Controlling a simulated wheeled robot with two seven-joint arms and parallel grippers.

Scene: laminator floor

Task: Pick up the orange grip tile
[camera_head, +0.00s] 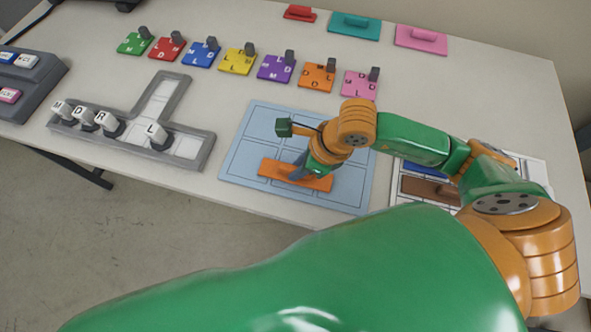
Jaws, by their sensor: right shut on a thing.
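The orange grip tile (282,173) is a flat, long orange plate on the light blue gridded mat (245,150), near the table's front edge. My right gripper (301,173) points down onto the middle of the tile and is shut on it. The gripper and wrist cover the tile's handle. I cannot tell whether the tile touches the mat or is slightly above it. My left gripper is not in view.
A row of coloured lettered tiles (238,61) with grey pegs stands behind. Red, teal (354,25) and pink (421,38) handled tiles lie at the back. A grey T-shaped tray (187,147) with letter blocks is left. A white board (411,192) with coloured pieces lies right, partly behind my arm.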

